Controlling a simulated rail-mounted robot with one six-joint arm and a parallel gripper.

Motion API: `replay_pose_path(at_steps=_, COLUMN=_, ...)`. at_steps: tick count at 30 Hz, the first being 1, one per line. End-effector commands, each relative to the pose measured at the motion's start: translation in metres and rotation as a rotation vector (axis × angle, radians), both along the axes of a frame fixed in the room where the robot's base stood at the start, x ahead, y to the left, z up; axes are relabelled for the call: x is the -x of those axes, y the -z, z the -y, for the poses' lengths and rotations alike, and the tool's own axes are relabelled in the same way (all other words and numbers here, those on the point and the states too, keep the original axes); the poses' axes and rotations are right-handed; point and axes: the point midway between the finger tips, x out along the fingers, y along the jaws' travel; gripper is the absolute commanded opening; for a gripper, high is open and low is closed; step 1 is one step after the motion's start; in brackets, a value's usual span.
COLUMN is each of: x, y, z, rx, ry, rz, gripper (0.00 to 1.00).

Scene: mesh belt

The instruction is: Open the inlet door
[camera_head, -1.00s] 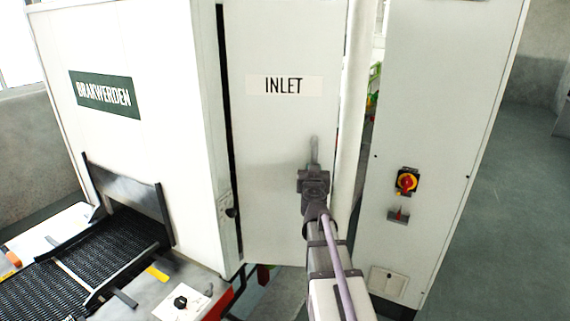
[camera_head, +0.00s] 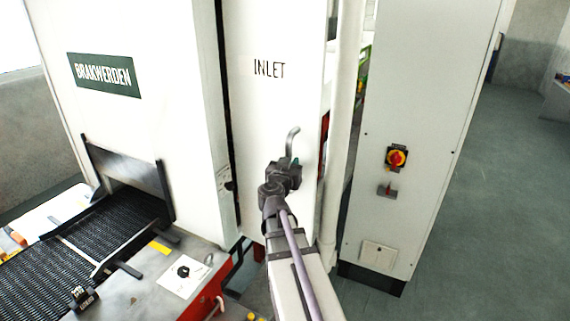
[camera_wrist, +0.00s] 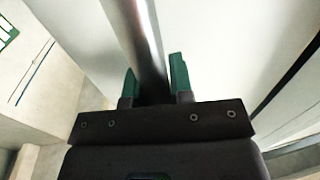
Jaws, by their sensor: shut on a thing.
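The inlet door (camera_head: 265,110) is a white panel marked INLET. It is swung partly open, its right edge away from the frame with a gap beside the white post. The grey bent door handle (camera_head: 293,136) sticks out from the door's lower right part. My gripper (camera_head: 288,165) is at the handle, its jaws partly hidden in the head view. In the wrist view the handle bar (camera_wrist: 147,50) runs between the two green fingertips (camera_wrist: 155,82), and my gripper is shut on it. The door's pale face (camera_wrist: 225,45) fills the right of that view.
A white cabinet (camera_head: 400,110) with a red and yellow rotary switch (camera_head: 396,158) stands right of the door. The machine housing (camera_head: 150,130) and black mesh belt (camera_head: 95,245) are on the left. Grey floor at the right is free.

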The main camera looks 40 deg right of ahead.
Motion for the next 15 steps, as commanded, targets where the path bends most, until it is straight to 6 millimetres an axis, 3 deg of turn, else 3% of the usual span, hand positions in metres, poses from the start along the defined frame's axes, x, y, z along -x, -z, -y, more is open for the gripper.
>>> replay_pose_path(at_steps=1, x=0.01, y=0.0009, z=0.0023, rx=0.002, ry=0.022, rz=-0.002, gripper=0.0)
replay_pose_path(at_steps=8, x=0.0103, y=0.0009, z=0.0022, rx=0.001, ry=0.022, rz=-0.003, gripper=0.0)
replay_pose_path(at_steps=9, x=0.0102, y=0.0008, z=0.0021, rx=0.001, ry=0.021, rz=-0.003, gripper=0.24)
replay_pose_path(at_steps=12, x=0.0093, y=0.0006, z=0.002, rx=0.002, ry=0.021, rz=-0.002, gripper=0.32)
replay_pose_path(at_steps=15, x=0.0085, y=0.0003, z=0.002, rx=0.001, ry=0.02, rz=-0.002, gripper=0.32)
